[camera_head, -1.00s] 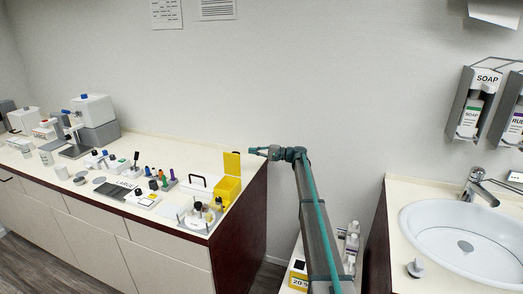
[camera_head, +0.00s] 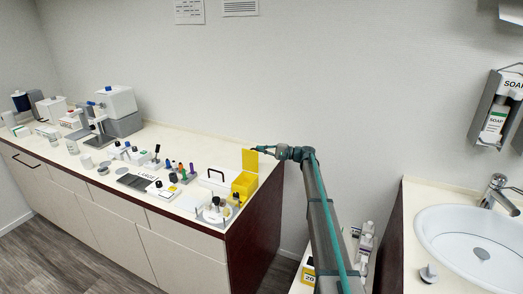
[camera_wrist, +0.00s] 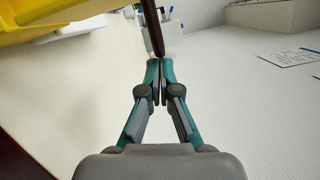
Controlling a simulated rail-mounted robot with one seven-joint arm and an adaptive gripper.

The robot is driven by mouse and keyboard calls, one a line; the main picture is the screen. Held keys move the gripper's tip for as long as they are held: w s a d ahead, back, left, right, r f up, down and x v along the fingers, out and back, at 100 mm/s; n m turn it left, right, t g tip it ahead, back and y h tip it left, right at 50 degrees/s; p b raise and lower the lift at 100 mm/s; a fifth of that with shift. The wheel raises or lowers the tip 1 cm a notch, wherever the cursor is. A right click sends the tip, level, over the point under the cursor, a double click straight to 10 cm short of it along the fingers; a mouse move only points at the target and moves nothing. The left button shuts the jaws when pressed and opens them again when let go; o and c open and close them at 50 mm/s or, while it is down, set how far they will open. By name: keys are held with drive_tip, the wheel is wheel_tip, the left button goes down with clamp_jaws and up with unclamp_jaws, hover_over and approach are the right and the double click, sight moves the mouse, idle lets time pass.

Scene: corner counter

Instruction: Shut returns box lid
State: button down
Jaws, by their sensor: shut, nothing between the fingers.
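The yellow returns box (camera_head: 244,185) stands at the right end of the left counter. Its yellow lid (camera_head: 250,159) stands upright, so the box is open. My gripper (camera_head: 257,149) is at the lid's upper right edge in the head view; I cannot tell whether it touches. The wrist view shows my gripper (camera_wrist: 160,62) with fingertips together and nothing held. Yellow box parts (camera_wrist: 60,18) fill that view's upper left corner. A thin dark bar (camera_wrist: 150,25) lies just beyond the fingertips; I cannot tell what it belongs to.
A clear tray with bottles (camera_head: 215,212) stands in front of the box. A black handle (camera_head: 217,170) shows left of it. The wall is behind. A gap with a low cart of bottles (camera_head: 365,240) separates this counter from the sink (camera_head: 478,236).

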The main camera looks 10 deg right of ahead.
sight(252, 154)
drive_tip(key=shift+s+a+b, duration=0.1)
drive_tip(key=shift+b, duration=0.3)
drive_tip(key=s+n+b, duration=0.1)
drive_tip(key=b, duration=0.2)
drive_tip(key=s+a+r+n+b, duration=0.1)
drive_tip(key=n+b, duration=0.1)
drive_tip(key=b, duration=0.1)
drive_tip(key=shift+a+h+b, duration=0.2)
drive_tip(key=shift+h+b, duration=0.1)
drive_tip(key=s+n+b, duration=0.1)
drive_tip(key=b, duration=0.1)
drive_tip(key=s+a+n+b, duration=0.1)
drive_tip(key=b, duration=0.2)
drive_tip(key=s+a+r+n+h+b, duration=0.1)
drive_tip(key=n+b, duration=0.1)
drive_tip(key=shift+s+a+b, duration=0.15)
drive_tip(key=shift+s+b, duration=0.2)
drive_tip(key=s+n+b, duration=0.1)
drive_tip(key=s+a+n+b, duration=0.1)
drive_tip(key=b, duration=0.1)
drive_tip(key=shift+a+r+n+h, duration=0.2)
drive_tip(key=shift+a+n+h, duration=0.1)
drive_tip(key=shift+h, duration=0.1)
drive_tip(key=shift+s+a+b, duration=0.25)
drive_tip(key=shift+s+b, duration=0.2)
drive_tip(key=shift+b, duration=0.1)
drive_tip(key=shift+r, duration=0.1)
